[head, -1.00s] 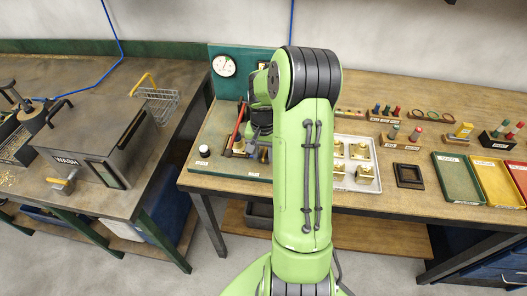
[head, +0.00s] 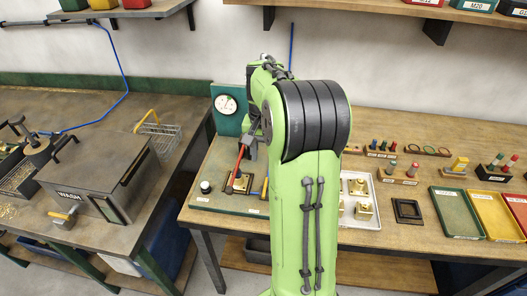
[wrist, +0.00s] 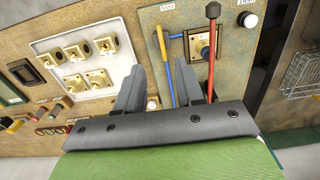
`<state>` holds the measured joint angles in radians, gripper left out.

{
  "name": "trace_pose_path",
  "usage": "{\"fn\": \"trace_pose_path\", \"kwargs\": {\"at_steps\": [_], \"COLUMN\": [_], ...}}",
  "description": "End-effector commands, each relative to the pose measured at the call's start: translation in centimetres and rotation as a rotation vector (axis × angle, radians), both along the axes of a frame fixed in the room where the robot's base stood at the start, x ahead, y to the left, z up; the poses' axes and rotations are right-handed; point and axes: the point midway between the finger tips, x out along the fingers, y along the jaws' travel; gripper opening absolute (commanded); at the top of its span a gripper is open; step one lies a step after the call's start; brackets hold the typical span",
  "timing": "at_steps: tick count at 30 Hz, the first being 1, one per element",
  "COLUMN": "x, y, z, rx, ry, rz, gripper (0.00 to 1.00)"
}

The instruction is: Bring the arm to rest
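My green arm (head: 312,215) rises through the middle of the head view and bends over at the top. My gripper (head: 250,135) hangs beyond it, in front of the green board with the dial, partly hidden by the arm. In the wrist view my gripper (wrist: 160,82) has its two grey fingers apart, with nothing seen between them. It is above the workbench, and the fingers appear clear of everything.
A white tray (wrist: 101,107) holds several brass parts. Another brass part (head: 239,183) sits at the station with the red-handled lever (wrist: 212,45). Coloured trays (head: 456,214) lie to the right. The wash box (head: 97,172) is on the left bench. A shelf (head: 400,8) hangs above.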

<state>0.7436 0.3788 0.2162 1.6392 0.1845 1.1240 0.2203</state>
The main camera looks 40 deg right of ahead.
Motion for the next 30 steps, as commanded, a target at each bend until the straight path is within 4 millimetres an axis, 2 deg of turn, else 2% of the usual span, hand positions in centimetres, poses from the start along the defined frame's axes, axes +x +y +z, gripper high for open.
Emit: {"fn": "trace_pose_path", "kwargs": {"at_steps": [10,13,14,17,18,21,25,27,30], "x": [0.0,-0.1,-0.3,-1.8,-2.9,-6.2,-11.2,-13.4,-15.4], "y": [0.0,1.5,2.5,7.6,9.8,14.7,19.6,21.2,22.5], "z": [-0.1,1.0,1.8,4.9,5.9,7.7,8.0,7.5,6.7], "rx": [0.0,-0.021,-0.037,-0.104,-0.132,-0.185,-0.223,-0.229,-0.229], "ry": [0.0,-0.013,-0.022,-0.078,-0.108,-0.191,-0.315,-0.376,-0.434], "rz": [0.0,0.045,0.077,0.236,0.309,0.487,0.7,0.792,0.877], "gripper": [0.37,0.37,0.37,0.37,0.37,0.37,0.37,0.37,0.37]}}
